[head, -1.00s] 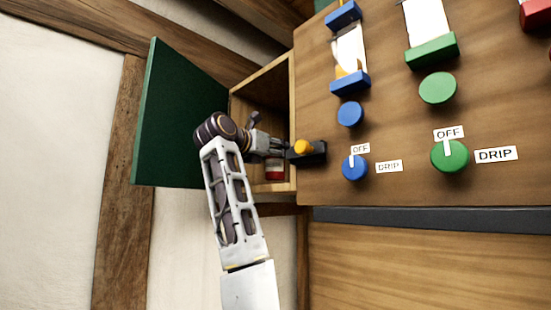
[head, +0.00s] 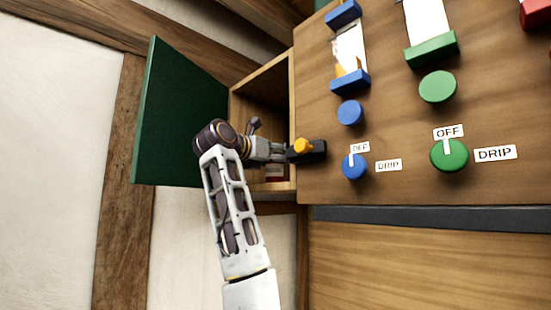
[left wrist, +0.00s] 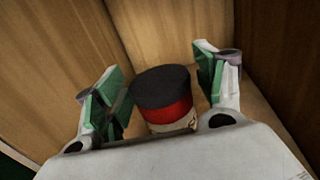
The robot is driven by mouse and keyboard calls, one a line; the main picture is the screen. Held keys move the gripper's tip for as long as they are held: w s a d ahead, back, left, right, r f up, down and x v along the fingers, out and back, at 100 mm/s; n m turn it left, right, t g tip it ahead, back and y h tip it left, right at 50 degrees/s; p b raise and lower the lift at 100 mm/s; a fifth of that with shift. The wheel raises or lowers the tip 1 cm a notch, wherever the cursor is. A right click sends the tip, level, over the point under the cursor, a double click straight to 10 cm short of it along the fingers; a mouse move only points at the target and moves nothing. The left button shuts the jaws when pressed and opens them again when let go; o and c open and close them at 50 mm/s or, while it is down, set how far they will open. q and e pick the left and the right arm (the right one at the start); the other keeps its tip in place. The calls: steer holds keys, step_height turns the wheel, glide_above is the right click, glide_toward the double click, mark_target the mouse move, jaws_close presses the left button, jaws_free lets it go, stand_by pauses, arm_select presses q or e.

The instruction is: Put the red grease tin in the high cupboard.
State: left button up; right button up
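The grease tin (left wrist: 172,112) has a black lid, a red band and a pale lower part. It stands inside the wooden cupboard (head: 292,95), whose green door (head: 175,115) is swung open to the left. In the head view only a small red and white bit of the tin shows below my gripper. My left gripper (left wrist: 162,75) is inside the cupboard, its green-padded fingers apart on either side of the tin. The left finger is close to the tin; a gap shows at the right finger. The tin's base is partly hidden by my gripper. My right gripper is in no view.
Right of the opening is a wooden panel with a black block with an orange knob (head: 302,146), a blue knob (head: 355,166) and a green knob (head: 450,155). A dark ledge (head: 430,218) runs below. The cupboard walls are close around my gripper.

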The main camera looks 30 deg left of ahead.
arm_select(q)
steer(key=shift+r, duration=0.1)
stand_by(0.3)
steer(key=shift+s+a, duration=0.1)
steer(key=shift+s, duration=0.65)
steer(key=s+a+b, duration=0.1)
steer(key=s+b, duration=0.2)
steer(key=s, duration=0.7)
steer(key=shift+s+a+b, duration=0.2)
steer(key=shift+a+b, duration=0.05)
steer(key=shift+b, duration=0.1)
steer(key=shift+w, duration=0.1)
